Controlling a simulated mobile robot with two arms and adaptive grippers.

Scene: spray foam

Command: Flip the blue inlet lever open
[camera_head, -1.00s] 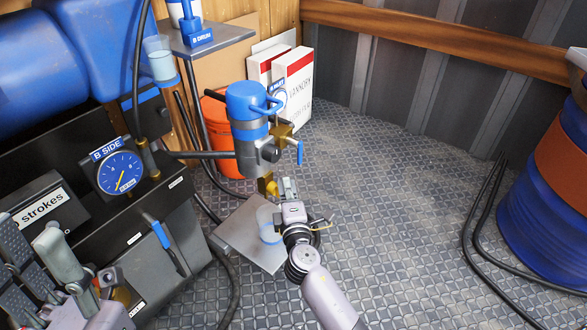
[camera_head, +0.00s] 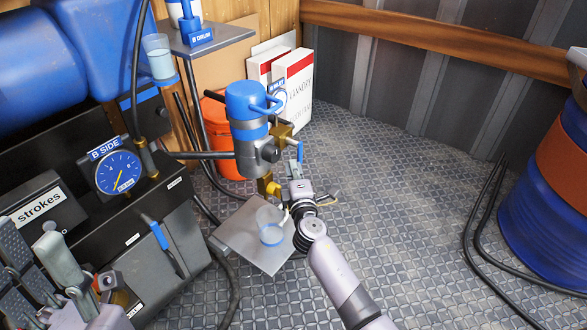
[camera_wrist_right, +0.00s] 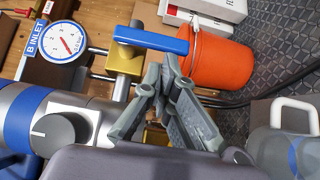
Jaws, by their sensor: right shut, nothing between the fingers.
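The blue inlet lever (camera_head: 300,152) is on the brass valve (camera_head: 282,135) beside the blue-topped pump. In the right wrist view the lever (camera_wrist_right: 150,40) is a flat blue bar lying across the top of the brass block (camera_wrist_right: 123,70). My right gripper (camera_head: 295,165) is just below the lever in the head view. In the right wrist view its fingers (camera_wrist_right: 160,68) are shut and empty, with their tips close to the lever's lower edge; I cannot tell whether they touch. My left gripper (camera_head: 35,245) is at the lower left, partly cut off, away from the lever.
The pump (camera_head: 249,120) stands upright beside an orange bucket (camera_head: 215,108). A B INLET gauge (camera_wrist_right: 56,45) is next to the valve. A grey plate with a clear cup (camera_head: 268,222) is below. Hoses lie on the floor; the floor to the right is mostly clear.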

